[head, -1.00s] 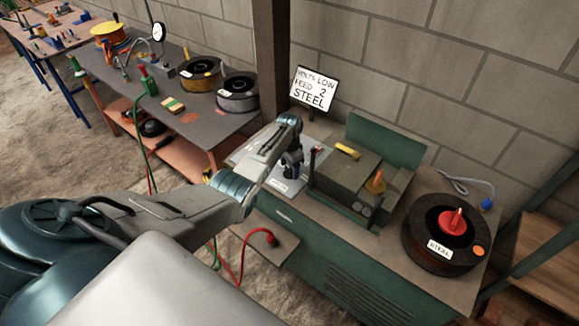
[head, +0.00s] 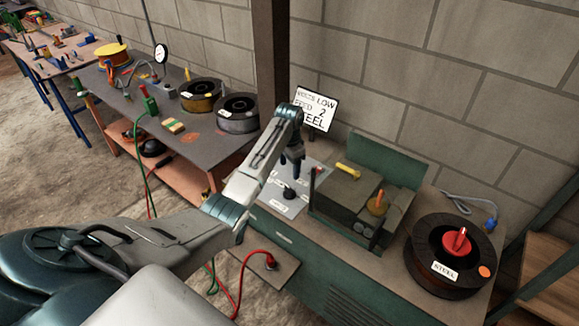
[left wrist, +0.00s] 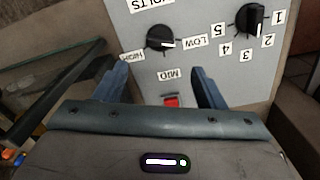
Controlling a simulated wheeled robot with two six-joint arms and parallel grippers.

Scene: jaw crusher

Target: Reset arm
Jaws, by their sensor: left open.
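My left gripper (head: 292,157) hangs from the arm that comes in from the left, above the grey control panel (head: 280,208) on the green cabinet. In the left wrist view its two blue fingers (left wrist: 162,88) are apart with nothing between them. The panel there shows a black volts knob (left wrist: 160,38) among HIGH, MID and LOW labels, its white mark towards LOW. A second black knob (left wrist: 249,20) has number labels, its white mark near 2. A red switch (left wrist: 172,101) shows between the fingers. My right gripper is not in view.
A green metal machine (head: 352,198) with a raised lid stands right of the panel. A spool marked STEEL (head: 450,255) sits at the cabinet's right end. A sign (head: 316,107) stands behind, by a dark post (head: 271,60). A bench with spools (head: 183,130) is at left.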

